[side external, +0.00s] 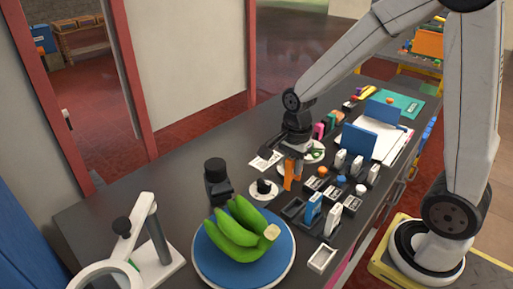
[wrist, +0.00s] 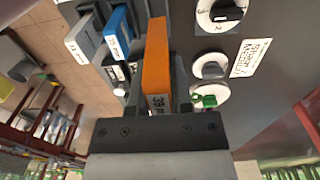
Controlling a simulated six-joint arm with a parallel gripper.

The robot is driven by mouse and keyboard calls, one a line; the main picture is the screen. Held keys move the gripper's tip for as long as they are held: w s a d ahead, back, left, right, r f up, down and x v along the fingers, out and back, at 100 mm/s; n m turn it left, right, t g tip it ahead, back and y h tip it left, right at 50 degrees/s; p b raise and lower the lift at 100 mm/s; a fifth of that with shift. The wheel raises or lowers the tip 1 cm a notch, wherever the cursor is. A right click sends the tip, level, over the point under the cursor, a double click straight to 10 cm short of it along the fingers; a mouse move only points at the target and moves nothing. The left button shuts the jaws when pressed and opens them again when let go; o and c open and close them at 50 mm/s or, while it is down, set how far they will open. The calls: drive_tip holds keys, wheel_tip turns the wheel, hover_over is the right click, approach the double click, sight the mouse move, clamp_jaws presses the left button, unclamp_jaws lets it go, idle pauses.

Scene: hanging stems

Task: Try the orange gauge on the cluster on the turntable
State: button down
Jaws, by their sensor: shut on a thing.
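A cluster of green bananas (side external: 238,234) lies on the blue round turntable (side external: 210,262) at the front of the bench in the side view. My gripper (side external: 295,160) is over the bench behind and to the right of the cluster, well apart from it. It is shut on the orange gauge (side external: 289,175), which points down between the fingers. In the wrist view the orange gauge (wrist: 156,62) stands out from between the jaws of my gripper (wrist: 157,95), with a printed label partly seen near its base. The cluster is not in the wrist view.
A blue gauge (side external: 313,209) and a white gauge (side external: 332,219) stand in dark holders between my gripper and the turntable's right. A black knob on a white dial (side external: 263,189) and a black device (side external: 217,180) stand behind the turntable. A magnifier stand (side external: 150,245) is at left.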

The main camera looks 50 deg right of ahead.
drive_tip(key=a+r, duration=0.4)
drive_tip(key=a, duration=0.3)
drive_tip(key=a+r, duration=0.5)
drive_tip(key=a, duration=0.3)
drive_tip(key=shift+w+r, duration=0.25)
drive_tip(key=shift+w, duration=0.1)
drive_tip(key=shift+f, duration=0.15)
drive_tip(key=shift+f, duration=2.75)
drive_tip(key=shift+f, duration=2.1)
idle(1.2)
